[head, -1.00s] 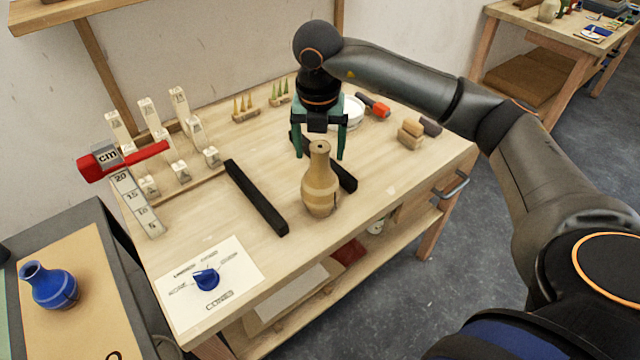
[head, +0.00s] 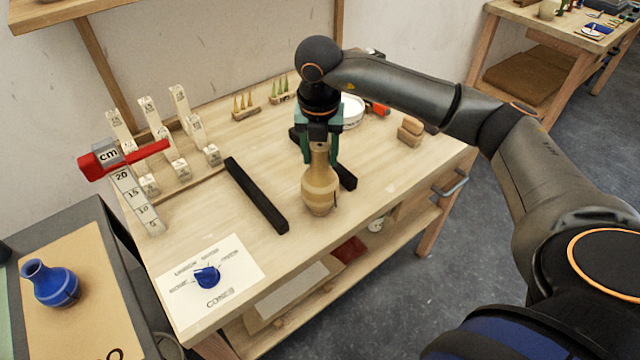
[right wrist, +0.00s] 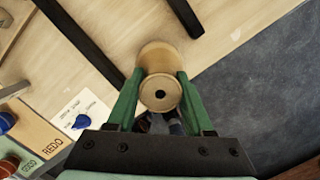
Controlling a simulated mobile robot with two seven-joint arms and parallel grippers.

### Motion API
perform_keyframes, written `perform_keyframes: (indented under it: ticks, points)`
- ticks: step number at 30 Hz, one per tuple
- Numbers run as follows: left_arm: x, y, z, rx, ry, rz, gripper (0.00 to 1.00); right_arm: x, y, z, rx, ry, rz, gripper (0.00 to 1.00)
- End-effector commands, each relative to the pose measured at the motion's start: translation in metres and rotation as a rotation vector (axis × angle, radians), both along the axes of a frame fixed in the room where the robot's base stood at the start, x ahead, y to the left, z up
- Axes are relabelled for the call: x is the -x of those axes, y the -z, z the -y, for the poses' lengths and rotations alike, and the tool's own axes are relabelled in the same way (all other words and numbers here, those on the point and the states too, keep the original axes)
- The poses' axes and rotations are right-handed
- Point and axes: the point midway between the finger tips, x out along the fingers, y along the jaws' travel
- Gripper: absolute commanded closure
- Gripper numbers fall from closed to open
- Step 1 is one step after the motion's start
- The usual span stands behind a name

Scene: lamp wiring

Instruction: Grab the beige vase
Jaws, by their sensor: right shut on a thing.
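The beige vase (head: 320,187) stands upright on the workbench near its front edge, between two black bars. My right gripper (head: 318,158) is above it with its green fingers down on both sides of the neck, shut on it. The right wrist view shows the vase (right wrist: 158,60) from above, its round mouth with a dark hole between the fingertips of the gripper (right wrist: 160,82). My left gripper is not in view.
Black bars (head: 256,195) lie left and right of the vase. A paper (head: 237,262) with a blue piece lies in front. A blue vase (head: 48,283) stands on the side table.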

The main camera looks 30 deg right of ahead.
Motion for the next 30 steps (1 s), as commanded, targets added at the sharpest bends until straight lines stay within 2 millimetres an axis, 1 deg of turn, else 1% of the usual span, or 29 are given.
perform_keyframes:
  ticks: [1, 5, 25, 30]
  points:
    - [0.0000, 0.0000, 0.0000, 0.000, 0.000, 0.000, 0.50, -0.0002, -0.0003, -0.0001, -0.001, 0.000, 0.001, 0.86]
    - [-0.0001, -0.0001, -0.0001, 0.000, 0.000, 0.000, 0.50, -0.0002, -0.0003, -0.0001, -0.001, 0.000, 0.001, 1.00]
    - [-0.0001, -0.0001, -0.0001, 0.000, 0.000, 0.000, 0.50, -0.0008, -0.0019, -0.0003, -0.001, 0.000, 0.003, 1.00]
    - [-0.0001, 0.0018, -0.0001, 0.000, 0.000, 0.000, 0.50, -0.0012, -0.0063, -0.0005, -0.002, 0.000, 0.006, 1.00]
